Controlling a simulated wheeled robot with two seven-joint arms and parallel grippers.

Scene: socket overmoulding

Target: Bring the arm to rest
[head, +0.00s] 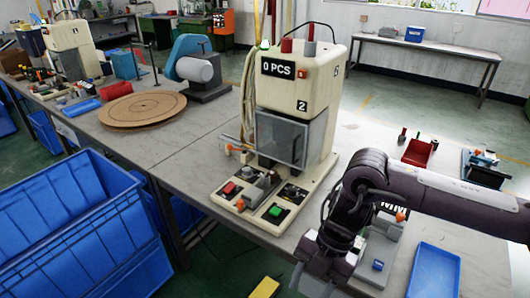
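My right arm comes in from the right edge, bends at a dark elbow-like joint and reaches down over the front of the table. Its gripper (324,264) is at the table's front edge, to the right of the cream moulding machine (300,88) and apart from it. The finger gap is too small and partly hidden, so I cannot tell whether it is open or holds anything. My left gripper is not in view. The machine shows "0 PCS", its clear front guard (281,138) appears down, and a red button (229,188) and green button (275,211) sit on its base.
A blue tray (435,272) lies right of the gripper. A grey fixture (375,262) is partly hidden under my arm. A red bin (418,152) stands behind the arm. Large blue crates (80,225) stand at the lower left. A round wooden board (142,109) lies on the table.

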